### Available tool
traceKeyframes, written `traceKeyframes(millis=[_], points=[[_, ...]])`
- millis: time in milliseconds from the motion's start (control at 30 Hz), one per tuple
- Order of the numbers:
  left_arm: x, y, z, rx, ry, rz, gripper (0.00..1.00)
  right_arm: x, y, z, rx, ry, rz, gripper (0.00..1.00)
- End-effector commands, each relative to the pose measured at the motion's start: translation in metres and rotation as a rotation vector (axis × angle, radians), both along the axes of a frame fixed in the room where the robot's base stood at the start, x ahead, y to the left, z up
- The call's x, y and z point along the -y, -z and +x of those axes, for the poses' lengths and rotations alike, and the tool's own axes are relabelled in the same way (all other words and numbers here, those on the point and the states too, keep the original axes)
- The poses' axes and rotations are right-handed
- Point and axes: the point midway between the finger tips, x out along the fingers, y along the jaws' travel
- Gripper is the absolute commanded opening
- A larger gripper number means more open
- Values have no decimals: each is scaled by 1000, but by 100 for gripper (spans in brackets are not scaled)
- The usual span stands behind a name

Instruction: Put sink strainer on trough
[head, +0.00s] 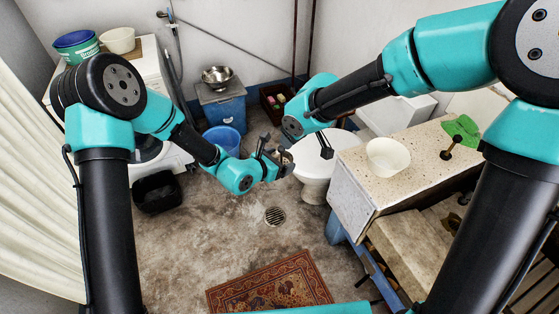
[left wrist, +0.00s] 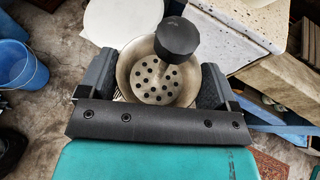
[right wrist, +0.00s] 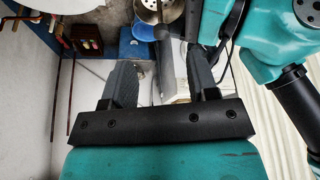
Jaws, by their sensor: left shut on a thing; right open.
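The sink strainer (left wrist: 154,90) is a round metal dish with holes and a black knob (left wrist: 178,37). My left gripper (head: 275,160) is shut on it, one finger on each side in the left wrist view, and holds it in the air. In the head view the strainer (head: 287,159) shows small, in front of the white toilet. My right gripper (head: 318,146) is open and empty, a little to the right; its spread fingers show in the right wrist view (right wrist: 160,80). The trough appears to be the pale stone block (head: 412,245) at the lower right, partly hidden by my right arm.
The toilet (head: 317,166) stands between. A steel bowl (head: 217,74), blue bucket (head: 222,138) and rug (head: 270,287) lie elsewhere. The floor around the drain is clear.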

Motion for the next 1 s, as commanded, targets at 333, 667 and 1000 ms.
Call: traceKeyframes(millis=[333,667,1000], points=[[0,0,0,0,0,0,60,13,43,-10,-87,116,73,54],[0,0,0,0,0,0,60,56,163,-49,-272,403,208,54],[0,0,0,0,0,0,60,109,277,-119,-398,622,244,54]])
